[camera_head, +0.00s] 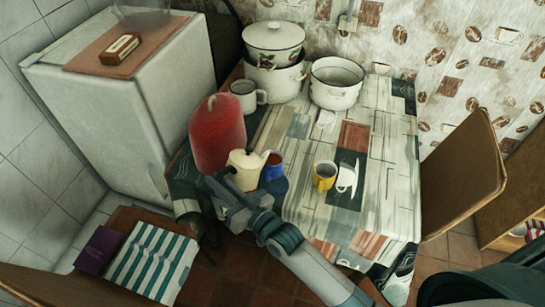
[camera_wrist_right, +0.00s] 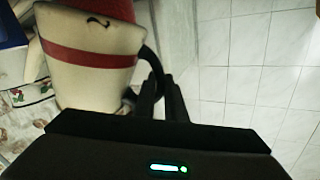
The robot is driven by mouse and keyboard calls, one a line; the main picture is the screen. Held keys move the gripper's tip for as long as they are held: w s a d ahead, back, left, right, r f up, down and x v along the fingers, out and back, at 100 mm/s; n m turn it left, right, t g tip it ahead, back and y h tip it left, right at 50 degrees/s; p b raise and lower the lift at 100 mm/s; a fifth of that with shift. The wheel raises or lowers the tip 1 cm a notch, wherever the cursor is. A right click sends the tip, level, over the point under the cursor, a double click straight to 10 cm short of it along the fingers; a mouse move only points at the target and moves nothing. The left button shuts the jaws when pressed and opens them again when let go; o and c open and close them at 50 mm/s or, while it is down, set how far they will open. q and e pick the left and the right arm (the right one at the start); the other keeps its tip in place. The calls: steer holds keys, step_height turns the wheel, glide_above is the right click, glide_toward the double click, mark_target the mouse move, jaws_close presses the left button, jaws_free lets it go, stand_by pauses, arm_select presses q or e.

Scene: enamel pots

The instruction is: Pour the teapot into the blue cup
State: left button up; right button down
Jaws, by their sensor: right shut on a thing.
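The cream teapot (camera_head: 246,172) is at the left edge of the table, with its spout pointing right toward the blue cup (camera_head: 275,171). The spout tip is close to the cup's rim; I cannot tell whether they touch. My right gripper (camera_head: 231,181) is shut on the teapot's handle. In the right wrist view, the teapot (camera_wrist_right: 88,62) shows a red band, and the dark handle (camera_wrist_right: 153,62) is between my right gripper's fingers (camera_wrist_right: 162,95). A blue patch at that view's left edge may be the cup. My left gripper is not in view.
A red gas cylinder (camera_head: 217,135) stands just behind the teapot. A white mug (camera_head: 244,96) and large enamel pots (camera_head: 336,84) are at the back. The table's (camera_head: 385,205) right side is clear.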

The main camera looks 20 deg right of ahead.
steer(key=shift+w+d+r+m+p, duration=0.25)
steer(key=shift+d+r+m, duration=0.1)
steer(key=shift+r, duration=0.3)
steer(key=shift+w+d+r+m+p, duration=0.15)
steer(key=shift+d+r+m+p, duration=0.15)
steer(key=shift+r, duration=0.3)
stand_by(0.8)
steer(key=s+a+f+n+b, duration=0.2)
steer(key=a+f+n+b, duration=0.2)
steer(key=f, duration=0.4)
steer(key=shift+s, duration=0.2)
steer(key=shift+n, duration=0.25)
steer(key=shift+a+f, duration=0.1)
steer(key=shift+s+a+f+n+b, duration=0.15)
steer(key=shift+a+f+n+b, duration=0.1)
steer(key=shift+f+n+b, duration=0.3)
steer(key=shift+s+a+f+n+b, duration=0.1)
steer(key=shift+a+f+n+b, duration=0.2)
steer(key=shift+f+n, duration=0.25)
